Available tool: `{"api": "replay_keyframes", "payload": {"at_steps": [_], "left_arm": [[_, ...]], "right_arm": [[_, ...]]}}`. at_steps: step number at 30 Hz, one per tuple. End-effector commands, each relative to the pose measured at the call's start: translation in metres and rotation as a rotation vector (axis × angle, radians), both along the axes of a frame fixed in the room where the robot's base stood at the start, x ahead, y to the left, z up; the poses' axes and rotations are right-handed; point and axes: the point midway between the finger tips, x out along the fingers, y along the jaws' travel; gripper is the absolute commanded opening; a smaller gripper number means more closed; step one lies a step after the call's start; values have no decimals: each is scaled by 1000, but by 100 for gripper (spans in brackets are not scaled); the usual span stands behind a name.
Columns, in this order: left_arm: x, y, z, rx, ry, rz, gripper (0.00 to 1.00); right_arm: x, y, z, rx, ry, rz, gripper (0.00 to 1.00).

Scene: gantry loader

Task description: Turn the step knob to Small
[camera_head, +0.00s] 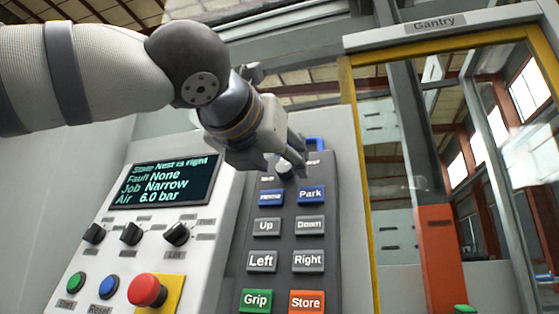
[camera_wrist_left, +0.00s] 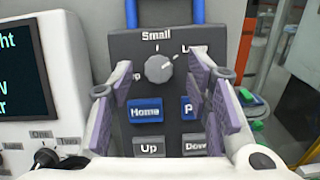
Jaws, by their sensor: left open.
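The step knob (camera_wrist_left: 159,68) is a grey round knob at the top of the dark button pendant (camera_wrist_left: 122,49). The label Small is above it, and a partly covered label starting with L is at its upper right. Its light pointer mark seems to point to the upper right, toward the L label. In the head view the knob (camera_head: 284,171) is partly hidden by my left gripper (camera_head: 292,158). My left gripper is open and empty; in the wrist view its purple-padded fingers (camera_wrist_left: 160,90) stand apart on either side of the knob, with no clear contact. My right gripper is not in view.
Home (camera_head: 270,196), Park (camera_head: 311,194) and other buttons sit just below the knob. A blue handle (camera_head: 316,142) tops the pendant. The console with display (camera_head: 165,180), black knobs and red stop button (camera_head: 147,290) is left. A yellow-framed gantry enclosure (camera_head: 350,120) is right.

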Motion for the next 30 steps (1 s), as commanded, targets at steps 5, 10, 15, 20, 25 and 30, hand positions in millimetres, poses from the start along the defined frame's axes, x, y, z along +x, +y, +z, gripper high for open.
{"api": "replay_keyframes", "payload": {"at_steps": [5, 10, 15, 20, 25, 30], "left_arm": [[4, -2, 0, 1, 0, 0, 44], [4, -2, 0, 1, 0, 0, 33], [4, -1, 0, 0, 0, 0, 0], [4, -1, 0, -2, 1, 1, 0], [3, -2, 0, -30, 10, 12, 0], [3, -3, 0, -109, 35, 44, 0]], "right_arm": [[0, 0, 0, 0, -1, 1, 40], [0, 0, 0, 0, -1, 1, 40], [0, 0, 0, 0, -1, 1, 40], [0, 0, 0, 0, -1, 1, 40], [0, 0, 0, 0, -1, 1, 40], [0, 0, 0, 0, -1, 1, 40]]}}
